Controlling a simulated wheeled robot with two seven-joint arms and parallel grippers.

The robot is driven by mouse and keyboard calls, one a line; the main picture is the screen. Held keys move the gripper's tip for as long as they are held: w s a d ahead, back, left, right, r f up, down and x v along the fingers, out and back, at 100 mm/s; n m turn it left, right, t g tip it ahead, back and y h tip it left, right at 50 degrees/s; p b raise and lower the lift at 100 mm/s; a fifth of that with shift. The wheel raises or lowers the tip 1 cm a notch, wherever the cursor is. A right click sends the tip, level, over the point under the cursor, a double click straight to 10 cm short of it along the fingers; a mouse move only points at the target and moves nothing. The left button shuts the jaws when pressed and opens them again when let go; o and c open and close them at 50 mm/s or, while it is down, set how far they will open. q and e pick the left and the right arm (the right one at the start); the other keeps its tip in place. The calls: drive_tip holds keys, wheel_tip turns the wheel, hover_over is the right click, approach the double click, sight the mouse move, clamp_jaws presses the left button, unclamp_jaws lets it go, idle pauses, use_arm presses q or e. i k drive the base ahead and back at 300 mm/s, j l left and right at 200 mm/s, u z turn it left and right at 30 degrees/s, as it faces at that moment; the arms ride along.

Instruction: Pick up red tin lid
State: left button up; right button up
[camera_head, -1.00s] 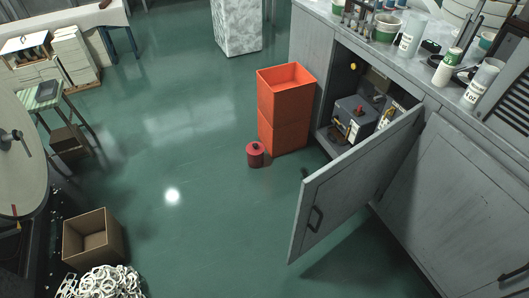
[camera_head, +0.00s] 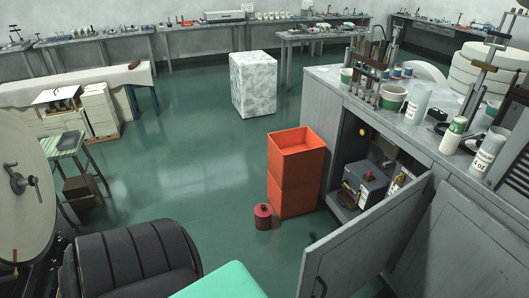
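A small red tin (camera_head: 263,222) stands upright on the green floor, just in front of the tall orange bin. Its red lid (camera_head: 263,210) is on top, with a small dark knob or spot at its middle. Neither of my grippers is in view, and nothing is touching the tin.
The orange bin (camera_head: 296,180) stands right behind the tin. An open grey cabinet door (camera_head: 365,240) juts out at the right, below a cluttered counter (camera_head: 415,125). A black ribbed rounded object (camera_head: 130,260) and a teal surface (camera_head: 222,282) fill the bottom. Floor left of the tin is clear.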

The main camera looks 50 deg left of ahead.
sight(263, 210)
drive_tip(key=i+j+z, duration=0.1)
drive_tip(key=j+z, duration=0.35)
drive_tip(key=j, duration=1.6)
